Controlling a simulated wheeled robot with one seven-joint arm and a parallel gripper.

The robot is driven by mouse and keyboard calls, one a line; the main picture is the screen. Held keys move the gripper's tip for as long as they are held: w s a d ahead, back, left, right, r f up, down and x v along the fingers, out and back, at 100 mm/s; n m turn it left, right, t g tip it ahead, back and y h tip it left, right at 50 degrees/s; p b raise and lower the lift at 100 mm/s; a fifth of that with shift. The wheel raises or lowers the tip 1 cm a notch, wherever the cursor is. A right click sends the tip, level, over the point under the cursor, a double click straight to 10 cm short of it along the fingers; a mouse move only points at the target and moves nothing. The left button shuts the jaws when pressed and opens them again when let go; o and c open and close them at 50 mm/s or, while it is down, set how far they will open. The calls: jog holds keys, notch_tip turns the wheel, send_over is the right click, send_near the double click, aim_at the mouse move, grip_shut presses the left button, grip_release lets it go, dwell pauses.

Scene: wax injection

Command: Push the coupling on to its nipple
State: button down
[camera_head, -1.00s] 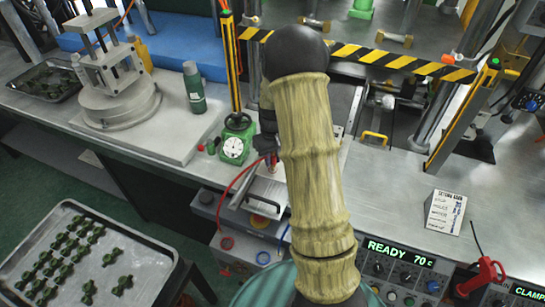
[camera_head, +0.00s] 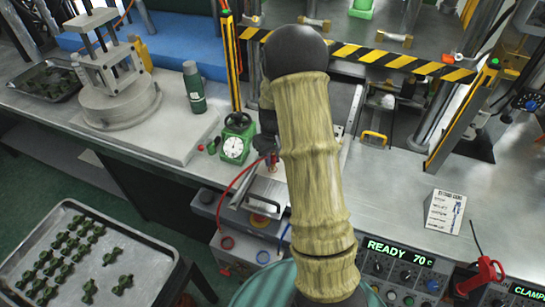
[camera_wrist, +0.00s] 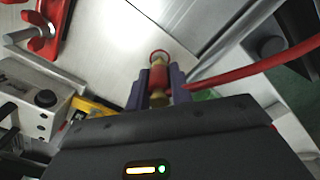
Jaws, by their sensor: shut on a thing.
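In the wrist view, my gripper (camera_wrist: 160,95) is shut on the coupling (camera_wrist: 158,76), a small red and brass piece between its two purple-grey fingers. A thin red ring (camera_wrist: 160,56) shows just beyond the coupling's far end. I cannot tell whether the coupling touches anything there. The nipple cannot be made out clearly. A red hose (camera_wrist: 240,73) runs off to the right from beside the coupling. In the head view the red hose (camera_head: 238,186) hangs below my gripper. My arm hides most of the gripper and the parts behind it.
A green-framed dial gauge (camera_head: 233,146) stands close left of my gripper, with a green bottle (camera_head: 194,88) beyond. A striped yellow-black bar (camera_head: 400,61) crosses behind my arm. In the wrist view, a red clamp (camera_wrist: 40,38) is at upper left.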

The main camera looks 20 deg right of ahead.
jog(key=shift+f+b, duration=0.7)
jog(key=shift+f, duration=0.55)
jog(key=c, duration=1.2)
grip_release()
jog(key=shift+o, duration=0.2)
jog(key=shift+r, duration=0.15)
notch_tip(320, 180, up, 17)
jog(key=b, duration=0.1)
jog(key=shift+r, duration=0.1)
jog(key=s+a+f+t, duration=0.1)
jog(key=s+a, duration=0.4)
jog(key=s, duration=0.4)
jog(key=s+a+f+m+t+p, duration=0.1)
jog(key=s+a+f, duration=0.1)
jog(key=s+a, duration=0.3)
jog(key=s, duration=0.4)
jog(key=shift+a+f+t+p, duration=0.25)
jog(key=shift+a+t+p, duration=0.05)
jog(key=shift+a, duration=0.1)
